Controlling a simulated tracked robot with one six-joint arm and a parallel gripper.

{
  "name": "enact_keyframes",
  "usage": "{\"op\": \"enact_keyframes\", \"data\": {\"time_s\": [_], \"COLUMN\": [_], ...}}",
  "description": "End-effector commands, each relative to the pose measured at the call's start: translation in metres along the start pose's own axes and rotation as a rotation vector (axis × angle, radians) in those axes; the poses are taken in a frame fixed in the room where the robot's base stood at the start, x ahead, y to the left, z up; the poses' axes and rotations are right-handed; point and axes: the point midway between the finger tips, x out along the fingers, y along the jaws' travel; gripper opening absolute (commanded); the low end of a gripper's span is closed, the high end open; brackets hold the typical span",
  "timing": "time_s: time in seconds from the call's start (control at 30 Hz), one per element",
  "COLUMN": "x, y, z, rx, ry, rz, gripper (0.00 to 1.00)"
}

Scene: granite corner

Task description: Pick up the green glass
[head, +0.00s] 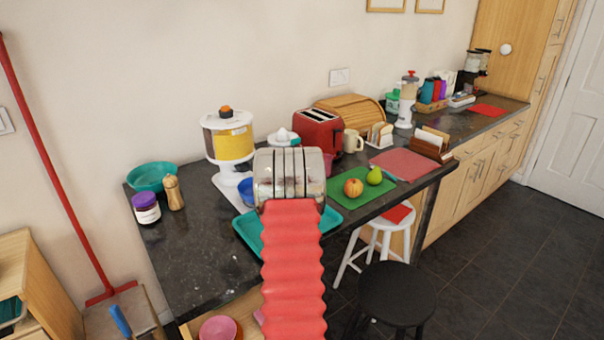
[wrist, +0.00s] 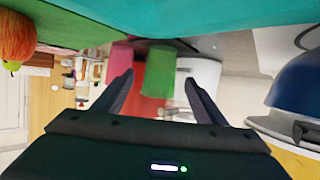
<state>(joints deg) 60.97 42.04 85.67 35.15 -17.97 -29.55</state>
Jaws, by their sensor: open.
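The green glass (wrist: 159,70) shows in the wrist view, which is upside down. It is in the middle of the picture, between the fingertips of my gripper (wrist: 159,76) as seen from the wrist, and looks a little beyond them. My gripper is open, with a dark finger on each side and nothing held. How far the glass is from the fingers I cannot tell. In the head view the green glass is hidden behind my arm and wrist.
A magenta glass (wrist: 120,65) stands close beside the green one, with the red toaster (head: 318,131) behind. The teal tray (head: 248,232), green board (head: 348,199) with apple (head: 353,187) and pear (head: 374,176), and blue bowl (head: 246,190) are near my gripper.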

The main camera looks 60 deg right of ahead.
Motion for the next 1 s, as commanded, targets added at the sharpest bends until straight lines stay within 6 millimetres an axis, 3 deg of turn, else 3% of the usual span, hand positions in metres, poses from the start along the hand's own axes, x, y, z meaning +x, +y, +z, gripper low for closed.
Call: {"op": "enact_keyframes", "data": {"time_s": [0.23,0.83,1.0], "x": [0.022,0.023,0.023], "y": [0.000,0.000,0.000], "z": [0.000,0.000,0.000], "rx": [0.001,0.000,0.000], "ry": [0.000,0.000,0.000], "rz": [0.001,0.000,0.000], "gripper": [0.65,0.65,0.53]}}
